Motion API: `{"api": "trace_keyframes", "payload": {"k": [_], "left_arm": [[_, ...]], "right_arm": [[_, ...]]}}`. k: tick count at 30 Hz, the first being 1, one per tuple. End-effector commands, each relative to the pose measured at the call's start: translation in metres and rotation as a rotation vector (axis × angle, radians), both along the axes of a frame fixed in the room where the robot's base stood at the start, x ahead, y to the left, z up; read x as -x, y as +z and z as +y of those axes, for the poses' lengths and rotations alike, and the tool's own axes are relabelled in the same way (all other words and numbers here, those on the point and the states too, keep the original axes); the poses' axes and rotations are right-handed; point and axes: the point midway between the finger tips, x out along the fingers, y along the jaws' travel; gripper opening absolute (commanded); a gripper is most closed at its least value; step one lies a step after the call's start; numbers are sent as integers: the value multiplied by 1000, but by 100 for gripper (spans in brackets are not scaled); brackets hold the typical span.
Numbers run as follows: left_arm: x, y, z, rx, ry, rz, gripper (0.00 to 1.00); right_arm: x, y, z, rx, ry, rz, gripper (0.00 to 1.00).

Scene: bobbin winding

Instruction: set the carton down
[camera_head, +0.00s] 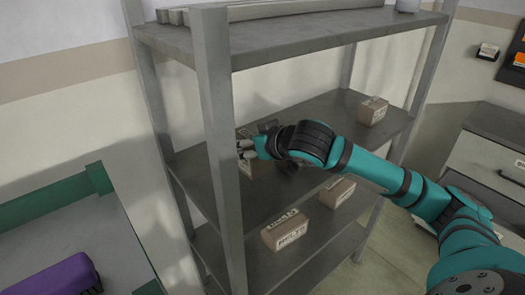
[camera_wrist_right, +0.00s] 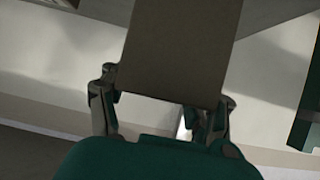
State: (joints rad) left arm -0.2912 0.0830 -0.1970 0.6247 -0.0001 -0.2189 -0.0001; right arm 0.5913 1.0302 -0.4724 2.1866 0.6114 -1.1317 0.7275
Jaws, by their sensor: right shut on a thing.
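My right gripper (camera_head: 258,146) reaches in from the right over the left part of the middle shelf board (camera_head: 310,113). It is shut on a carton (camera_head: 245,150), mostly hidden behind the gripper and close to the front left post. In the right wrist view the carton (camera_wrist_right: 178,50) is a plain brown face between the two fingers of the right gripper (camera_wrist_right: 165,92). I cannot tell whether the carton touches the board. My left gripper is not in view.
Another carton (camera_head: 373,111) stands at the right end of the middle board. Two cartons (camera_head: 285,230) (camera_head: 338,191) stand on the board below. The front left post (camera_head: 218,130) rises close beside the gripper. The middle board is clear between the gripper and the right carton.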

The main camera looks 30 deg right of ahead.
Motion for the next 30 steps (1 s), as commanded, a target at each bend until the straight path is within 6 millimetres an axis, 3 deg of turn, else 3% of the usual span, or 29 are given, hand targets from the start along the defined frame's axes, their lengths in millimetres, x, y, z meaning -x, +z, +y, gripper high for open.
{"api": "trace_keyframes", "payload": {"k": [8, 14, 18, 23, 24, 30], "left_arm": [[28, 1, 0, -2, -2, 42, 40], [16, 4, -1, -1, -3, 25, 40], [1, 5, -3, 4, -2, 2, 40], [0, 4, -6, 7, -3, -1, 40], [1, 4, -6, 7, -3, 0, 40], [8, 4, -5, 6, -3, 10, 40]], "right_arm": [[1, -32, 0, 0, 0, 2, 23], [0, -54, 0, 0, 1, -2, 23], [0, -55, 0, -1, 1, -3, 23], [0, -56, 0, -1, 1, -3, 23], [0, -57, 0, 0, 0, -2, 61], [0, -56, 0, 1, 0, -2, 87]]}}
